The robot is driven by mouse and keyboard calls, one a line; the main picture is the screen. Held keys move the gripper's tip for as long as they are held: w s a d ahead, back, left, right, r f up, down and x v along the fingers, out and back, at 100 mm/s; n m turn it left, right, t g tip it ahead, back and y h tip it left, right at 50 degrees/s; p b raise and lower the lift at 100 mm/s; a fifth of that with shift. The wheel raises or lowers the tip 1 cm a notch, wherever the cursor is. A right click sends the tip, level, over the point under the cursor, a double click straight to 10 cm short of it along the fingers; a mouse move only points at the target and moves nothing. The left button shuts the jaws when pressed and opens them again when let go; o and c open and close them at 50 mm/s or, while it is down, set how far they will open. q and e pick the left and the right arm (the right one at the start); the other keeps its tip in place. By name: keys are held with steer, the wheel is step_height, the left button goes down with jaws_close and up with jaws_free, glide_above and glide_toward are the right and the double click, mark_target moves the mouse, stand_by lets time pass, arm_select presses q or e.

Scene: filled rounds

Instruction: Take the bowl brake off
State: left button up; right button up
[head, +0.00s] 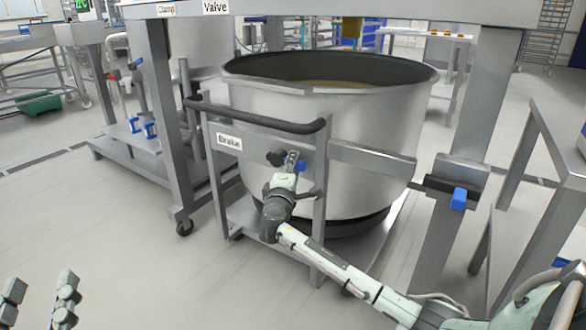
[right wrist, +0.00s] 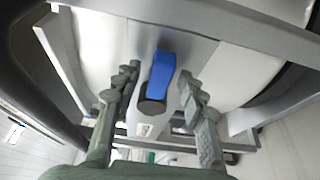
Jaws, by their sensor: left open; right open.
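The bowl (head: 330,130) is a large steel vessel with a dark rim, standing in a wheeled frame. On the frame's front, beside the "Brake" label (head: 229,141), is the brake lever with a blue handle (head: 300,166) and dark round hub. In the right wrist view the blue handle (right wrist: 161,78) and dark hub (right wrist: 152,107) lie between the fingers. My right gripper (right wrist: 157,76) is open around the handle, with gaps visible on both sides. In the head view it covers part of the lever. My left gripper (head: 40,286) is open and empty at the lower left.
A dark push bar (head: 255,120) runs above the lever. A post with a blue clip (head: 459,198) stands right of the bowl. A steel stand (head: 545,190) is at the right edge. The floor (head: 130,245) at the left is clear.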

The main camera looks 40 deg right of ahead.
jaws_close()
stand_by(0.3)
stand_by(0.3)
